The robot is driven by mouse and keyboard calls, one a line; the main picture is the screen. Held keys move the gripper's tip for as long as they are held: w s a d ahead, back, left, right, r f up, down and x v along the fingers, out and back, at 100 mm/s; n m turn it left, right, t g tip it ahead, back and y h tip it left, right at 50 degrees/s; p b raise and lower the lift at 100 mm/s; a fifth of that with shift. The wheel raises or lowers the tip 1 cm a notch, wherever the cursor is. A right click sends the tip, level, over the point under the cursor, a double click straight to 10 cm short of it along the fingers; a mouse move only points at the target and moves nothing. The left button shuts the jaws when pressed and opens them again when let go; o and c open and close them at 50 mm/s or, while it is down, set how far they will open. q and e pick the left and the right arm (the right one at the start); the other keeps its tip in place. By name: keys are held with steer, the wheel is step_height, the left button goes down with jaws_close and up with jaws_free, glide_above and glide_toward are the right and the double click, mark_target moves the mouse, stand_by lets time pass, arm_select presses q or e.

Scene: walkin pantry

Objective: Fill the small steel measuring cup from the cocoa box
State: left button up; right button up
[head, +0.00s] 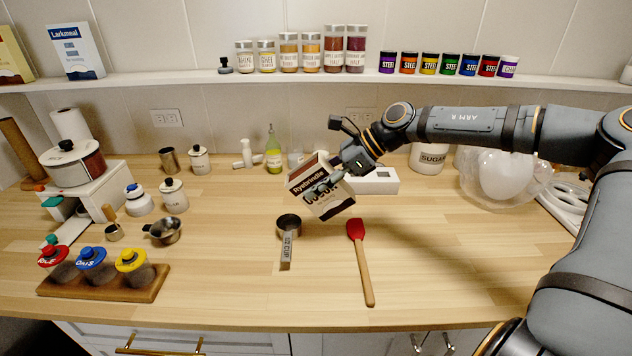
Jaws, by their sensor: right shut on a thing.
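A cocoa box (332,203), brown and white with "Ryebrindle" on its front, is held tilted above the counter. My right gripper (335,178) is shut on the cocoa box and hides part of it. A small steel measuring cup (289,222) stands on the counter, its handle marked "1/2 CUP" pointing towards the front. The box is up and to the right of the cup, apart from it. What is inside the cup is too dark to tell. Another steel cup (165,231) with a handle sits further left. My left gripper is not in view.
A red spatula (362,262) lies right of the cup. A wooden rack (150,287) with lidded jars stands front left. A white scale (374,181) and a sugar canister (428,160) are behind. A shelf (300,79) with jars runs above.

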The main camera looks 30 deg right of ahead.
steer(key=shift+f+g+h, duration=0.2)
steer(key=shift+g+h, duration=0.3)
steer(key=shift+h, duration=0.3)
stand_by(1.4)
stand_by(0.5)
steer(key=shift+f, duration=0.1)
steer(key=shift+w+a+g+h, duration=0.1)
steer(key=shift+g+h, duration=0.2)
steer(key=shift+h, duration=0.2)
steer(key=shift+f, duration=0.1)
steer(key=shift+f, duration=0.1)
stand_by(0.3)
steer(key=shift+f+g+h, duration=0.1)
steer(key=shift+g+h, duration=0.2)
steer(key=shift+h, duration=0.2)
